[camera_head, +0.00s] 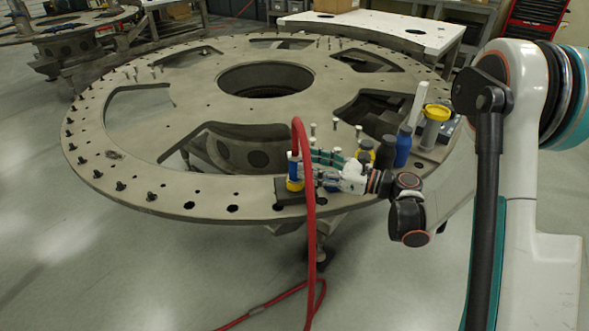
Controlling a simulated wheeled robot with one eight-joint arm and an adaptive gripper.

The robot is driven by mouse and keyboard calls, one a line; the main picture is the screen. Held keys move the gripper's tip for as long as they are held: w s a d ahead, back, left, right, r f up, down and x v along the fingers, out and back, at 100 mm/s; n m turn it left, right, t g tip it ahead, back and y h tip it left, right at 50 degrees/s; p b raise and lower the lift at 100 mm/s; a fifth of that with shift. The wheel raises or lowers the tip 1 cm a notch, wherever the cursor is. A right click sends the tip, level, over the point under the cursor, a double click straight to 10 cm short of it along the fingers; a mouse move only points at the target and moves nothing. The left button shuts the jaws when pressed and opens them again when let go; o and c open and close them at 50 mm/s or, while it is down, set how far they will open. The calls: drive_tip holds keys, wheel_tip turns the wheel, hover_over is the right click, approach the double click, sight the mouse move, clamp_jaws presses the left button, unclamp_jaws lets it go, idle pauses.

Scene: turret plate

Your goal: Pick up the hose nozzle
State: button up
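The hose nozzle (293,170) is a small blue and yellow piece at the near edge of the round metal turret plate (190,195). It stands upright at a dark block (288,196). A red hose (308,230) arches over from it and hangs down past the plate's edge to the floor. My gripper (312,176) reaches in from the right, roughly level, with its fingertips right beside the nozzle and the hose. The hose crosses in front of the fingertips, so I cannot tell whether they touch or close on the nozzle.
Blue and dark bottles (402,146) and a yellow-topped container (436,124) stand close behind my gripper. Several bolts stick up along the plate's rim. The plate has large cut-outs and a round centre hole (266,80). A white-topped table (380,30) stands behind.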

sight(295, 157)
drive_tip(key=shift+f+b+x, duration=0.2)
drive_tip(key=shift+b+x, duration=0.95)
drive_tip(key=shift+x, duration=1.6)
drive_tip(key=shift+w+d, duration=0.1)
drive_tip(key=shift+w, duration=0.1)
drive_tip(key=c, duration=1.2)
